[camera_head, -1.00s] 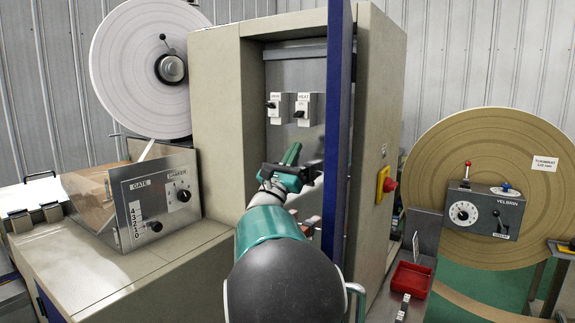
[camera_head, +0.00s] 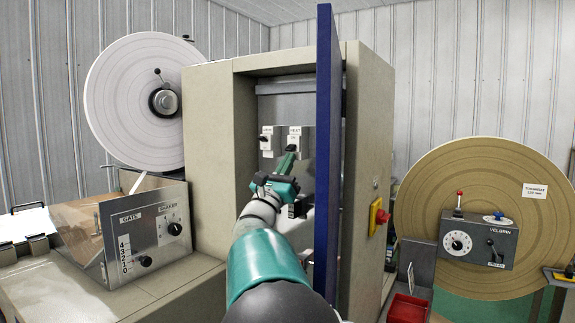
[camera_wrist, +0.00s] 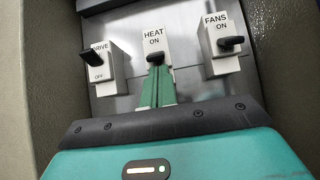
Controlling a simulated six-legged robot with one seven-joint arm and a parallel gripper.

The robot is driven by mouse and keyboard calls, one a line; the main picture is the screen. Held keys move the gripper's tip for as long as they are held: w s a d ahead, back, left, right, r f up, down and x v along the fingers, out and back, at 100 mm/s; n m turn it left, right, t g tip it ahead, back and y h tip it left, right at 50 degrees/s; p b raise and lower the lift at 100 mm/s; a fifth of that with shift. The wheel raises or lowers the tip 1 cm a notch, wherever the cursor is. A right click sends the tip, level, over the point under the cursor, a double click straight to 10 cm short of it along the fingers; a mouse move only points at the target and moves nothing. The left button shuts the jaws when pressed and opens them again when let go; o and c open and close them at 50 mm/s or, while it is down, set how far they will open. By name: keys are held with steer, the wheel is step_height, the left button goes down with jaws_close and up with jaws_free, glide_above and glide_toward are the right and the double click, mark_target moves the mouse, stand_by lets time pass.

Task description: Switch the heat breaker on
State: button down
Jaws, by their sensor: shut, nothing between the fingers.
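The heat breaker (camera_wrist: 155,43) is the middle one of three in the wrist view. It is a white block marked HEAT and ON, with a dark lever (camera_wrist: 155,58) low on its face. My gripper (camera_wrist: 157,70) is shut and empty, its green fingers pointing up at the panel. The fingertips are right at the underside of the heat lever; I cannot tell whether they touch it. They hide the lower part of the breaker, including any OFF mark. In the head view the heat breaker (camera_head: 295,137) sits inside the open cabinet, with my fingertips (camera_head: 290,150) just below its lever.
The drive breaker (camera_wrist: 98,62) is left of the heat breaker and the fans breaker (camera_wrist: 222,44) is right, both with protruding dark levers. The cabinet's blue-edged door (camera_head: 328,150) stands open close to my arm's right. The cabinet's side wall (camera_head: 214,160) is at the left.

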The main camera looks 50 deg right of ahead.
mark_target(288, 148)
steer(key=shift+a+r+y, duration=0.45)
steer(key=shift+y, duration=0.65)
steer(key=shift+a+r+y, duration=0.3)
steer(key=shift+r+y, duration=0.2)
steer(key=shift+a+r+y, duration=0.3)
steer(key=shift+r+y, duration=0.2)
steer(key=shift+f, duration=0.15)
